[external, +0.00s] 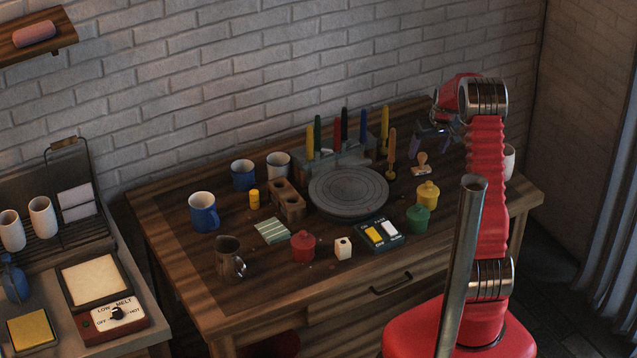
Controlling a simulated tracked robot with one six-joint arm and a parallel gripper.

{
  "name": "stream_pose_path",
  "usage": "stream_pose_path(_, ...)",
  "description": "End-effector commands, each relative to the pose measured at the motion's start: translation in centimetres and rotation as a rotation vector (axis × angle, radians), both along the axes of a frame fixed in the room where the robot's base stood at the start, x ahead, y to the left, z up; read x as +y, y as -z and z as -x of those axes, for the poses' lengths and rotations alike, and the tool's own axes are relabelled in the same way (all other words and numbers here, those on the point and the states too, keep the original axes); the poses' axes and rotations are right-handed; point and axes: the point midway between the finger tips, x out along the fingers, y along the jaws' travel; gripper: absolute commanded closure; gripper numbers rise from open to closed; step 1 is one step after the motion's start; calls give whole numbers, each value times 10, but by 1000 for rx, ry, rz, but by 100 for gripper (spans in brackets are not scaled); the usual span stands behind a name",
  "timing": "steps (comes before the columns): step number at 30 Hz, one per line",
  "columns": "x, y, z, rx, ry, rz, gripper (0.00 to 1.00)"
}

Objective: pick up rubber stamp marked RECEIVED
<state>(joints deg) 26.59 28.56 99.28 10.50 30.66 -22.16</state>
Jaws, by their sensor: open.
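A small stamp (421,168) with a tan wooden knob handle stands upright towards the right back of the wooden table. A pale marking shows on its base, but it is too small to read. My gripper (431,139) is dark, open and empty. It appears above the stamp in the picture, apart from it; the exact height and depth between them cannot be told. My red arm reaches up from the lower right, and its wrist partly hides the gripper.
A round grey turntable (349,188) stands left of the stamp, with a rack of upright coloured tools (340,150) behind it. A loose tool (391,155) stands close left of the stamp. Yellow (428,195) and green (418,218) pots sit in front. A white cup (509,160) is at far right.

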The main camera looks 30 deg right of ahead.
Motion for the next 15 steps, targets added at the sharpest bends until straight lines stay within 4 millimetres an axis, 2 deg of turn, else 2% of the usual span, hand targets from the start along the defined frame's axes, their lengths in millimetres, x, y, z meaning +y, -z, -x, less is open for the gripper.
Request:
stream_pose_path(7,-2,29,-11,2,1,-2,30)
stream_pose_path(15,-3,35,-14,0,1,0,30)
